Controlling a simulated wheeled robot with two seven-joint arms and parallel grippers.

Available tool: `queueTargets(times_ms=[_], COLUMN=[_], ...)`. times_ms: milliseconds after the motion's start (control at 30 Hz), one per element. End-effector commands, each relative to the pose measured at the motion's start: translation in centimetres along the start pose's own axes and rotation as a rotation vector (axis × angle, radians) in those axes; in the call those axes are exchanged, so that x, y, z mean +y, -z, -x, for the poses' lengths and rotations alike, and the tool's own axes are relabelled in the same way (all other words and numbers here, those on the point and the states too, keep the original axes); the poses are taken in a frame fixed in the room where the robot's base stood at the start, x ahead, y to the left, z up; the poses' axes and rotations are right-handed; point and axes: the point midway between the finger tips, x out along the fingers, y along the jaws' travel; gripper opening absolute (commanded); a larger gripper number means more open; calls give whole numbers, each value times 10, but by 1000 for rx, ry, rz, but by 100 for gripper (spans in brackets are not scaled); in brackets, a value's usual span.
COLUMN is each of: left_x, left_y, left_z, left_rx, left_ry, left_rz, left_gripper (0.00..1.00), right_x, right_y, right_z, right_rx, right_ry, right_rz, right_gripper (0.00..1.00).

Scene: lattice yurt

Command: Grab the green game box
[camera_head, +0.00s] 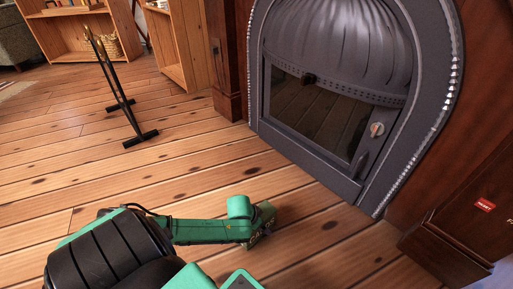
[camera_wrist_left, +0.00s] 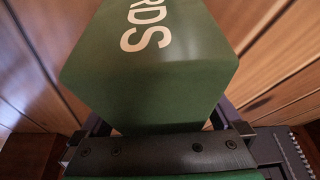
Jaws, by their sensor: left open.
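The green game box (camera_wrist_left: 150,75) fills the upper middle of the left wrist view, with large white letters "RDS" on its face. It is very close to my left gripper (camera_wrist_left: 158,122), whose dark fingers show at the box's left and right lower edges. The gripper is open, and I cannot tell whether either finger touches the box. In the head view my green left arm reaches low over the floor to the left gripper (camera_head: 264,222). I cannot make out the game box there. My right gripper is not in view.
A dark metal stove (camera_head: 330,90) with a glass door stands behind the gripper. A dark brown box-like object (camera_head: 455,245) with a red label is at the right. A black stand (camera_head: 122,105) and wooden shelves (camera_head: 180,45) are farther back. The plank floor (camera_head: 70,165) is clear at left.

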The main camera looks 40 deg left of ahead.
Motion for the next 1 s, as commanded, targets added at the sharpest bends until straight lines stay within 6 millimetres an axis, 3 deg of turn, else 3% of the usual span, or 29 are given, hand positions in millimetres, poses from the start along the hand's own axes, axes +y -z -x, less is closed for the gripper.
queueTargets(times_ms=[267,300,500,567,933,1000], left_x=[0,0,0,0,0,0], left_y=[-1,-1,-1,-1,1,8], left_z=[-1,-1,-1,-1,2,20], left_rx=[0,0,0,0,1,1], left_ry=[0,0,0,0,1,0], left_rz=[0,0,0,0,-3,-1], left_gripper=[100,96,20,0,0,0], right_x=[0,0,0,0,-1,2], right_y=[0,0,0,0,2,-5], right_z=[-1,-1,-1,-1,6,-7], right_rx=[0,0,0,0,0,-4], right_ry=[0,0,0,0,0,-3], right_rz=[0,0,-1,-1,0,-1], right_gripper=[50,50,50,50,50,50])
